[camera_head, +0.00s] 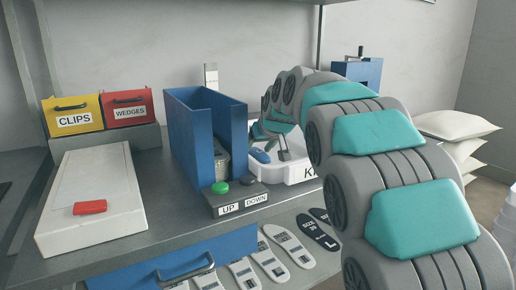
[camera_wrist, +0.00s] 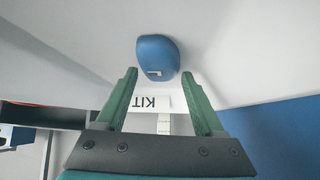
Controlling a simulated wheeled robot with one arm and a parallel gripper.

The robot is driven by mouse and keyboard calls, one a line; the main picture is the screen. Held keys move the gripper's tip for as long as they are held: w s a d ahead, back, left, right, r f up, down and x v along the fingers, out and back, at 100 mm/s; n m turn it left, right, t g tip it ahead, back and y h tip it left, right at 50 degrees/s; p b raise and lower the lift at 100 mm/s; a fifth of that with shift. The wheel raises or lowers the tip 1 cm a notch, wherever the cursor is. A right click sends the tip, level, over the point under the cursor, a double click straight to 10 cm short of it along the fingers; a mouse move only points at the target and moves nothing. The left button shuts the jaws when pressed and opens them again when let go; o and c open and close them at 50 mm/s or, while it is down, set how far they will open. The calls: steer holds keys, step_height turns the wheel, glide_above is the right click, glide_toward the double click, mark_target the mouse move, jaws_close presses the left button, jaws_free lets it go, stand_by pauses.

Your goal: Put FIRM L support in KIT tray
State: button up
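A small blue rounded support (camera_head: 260,155) lies in the left part of the white KIT tray (camera_head: 300,173). In the wrist view the blue support (camera_wrist: 157,50) shows a white mark like an L; no word FIRM can be read. My gripper (camera_head: 284,154) is over the tray, just right of the support in the head view. In the wrist view my gripper (camera_wrist: 158,74) has its green fingers apart with nothing held, and the support is beyond the fingertips. My arm hides the tray's right side and part of its label.
A blue upright housing (camera_head: 205,130) with an UP/DOWN button box (camera_head: 235,198) stands left of the tray. Several insoles (camera_head: 285,243) lie in front. A white box (camera_head: 90,215) bears a red piece (camera_head: 90,207). Yellow CLIPS (camera_head: 73,115) and red WEDGES (camera_head: 127,108) bins stand behind.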

steer(key=shift+o, duration=0.8)
steer(key=shift+r, duration=0.15)
steer(key=v, duration=1.2)
steer(key=shift+b, duration=0.35)
steer(key=shift+d, duration=0.1)
